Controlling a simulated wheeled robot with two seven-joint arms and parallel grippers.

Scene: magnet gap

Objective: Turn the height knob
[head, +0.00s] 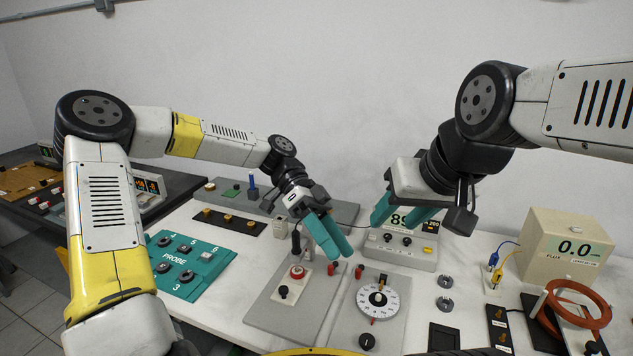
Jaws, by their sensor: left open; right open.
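Several knobs show, and I cannot read which one is the height knob. A black knob (285,291) stands on a grey plate with a red-ringed piece (297,272) just behind it. To its right, a second grey plate holds a round white dial (395,304) with a black centre, and another black knob (367,341) in front of it. My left gripper (338,254) is open, with teal fingers pointing down above the back of these plates, apart from the knobs. My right gripper (392,222) is open in front of a display box, whose digits it partly hides.
A teal PROBE panel (208,255) with several knobs lies at the left. A beige meter box (565,246) reading 0.0 and an orange coil (590,291) stand at the right. Small red posts (358,272) rise near the dial. White bench shows between the dial plate and the coil.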

